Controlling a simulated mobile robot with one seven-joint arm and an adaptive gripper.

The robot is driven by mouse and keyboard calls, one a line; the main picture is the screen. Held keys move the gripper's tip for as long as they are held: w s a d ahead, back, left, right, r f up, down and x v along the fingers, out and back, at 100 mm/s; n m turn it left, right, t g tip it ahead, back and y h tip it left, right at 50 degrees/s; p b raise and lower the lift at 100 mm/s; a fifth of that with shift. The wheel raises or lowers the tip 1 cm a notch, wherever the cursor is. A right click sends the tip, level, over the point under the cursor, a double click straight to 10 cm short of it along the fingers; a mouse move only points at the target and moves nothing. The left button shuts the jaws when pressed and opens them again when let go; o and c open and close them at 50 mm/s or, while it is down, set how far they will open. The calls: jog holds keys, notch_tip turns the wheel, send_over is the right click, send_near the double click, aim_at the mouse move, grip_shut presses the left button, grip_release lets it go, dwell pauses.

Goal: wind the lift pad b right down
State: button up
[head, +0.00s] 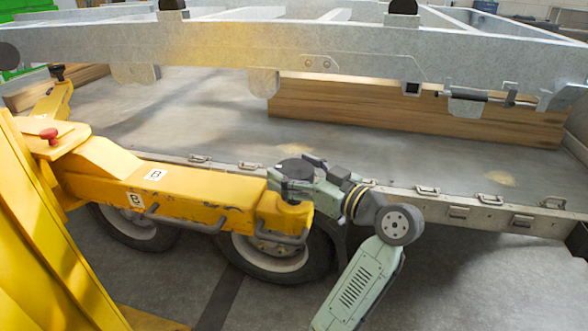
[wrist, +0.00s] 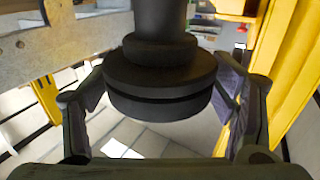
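Lift pad b (head: 297,168) is a black round disc on the outer end of the yellow lift arm (head: 190,188) that carries B labels. My gripper (head: 293,182) reaches in from the right with a finger on either side of the pad. In the wrist view the pad (wrist: 160,80) shows as a wide black disc on a narrower black stem, centred between my fingers (wrist: 160,95). Both fingers appear to press on its rim. The pad stands clear of the grey steel trailer frame (head: 350,45) in the head view. The stem's thread is not visible.
The yellow lift column (head: 40,220) stands at the left, with a red knob (head: 49,133) on the arm's root. Another yellow arm with a black pad (head: 57,70) is behind. Wheels (head: 270,262) sit under arm B. A wooden beam (head: 400,105) lies beneath the frame.

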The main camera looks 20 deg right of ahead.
jog(key=c, duration=0.8)
jog(key=shift+m+t+h, duration=0.3)
jog(key=shift+h, duration=0.1)
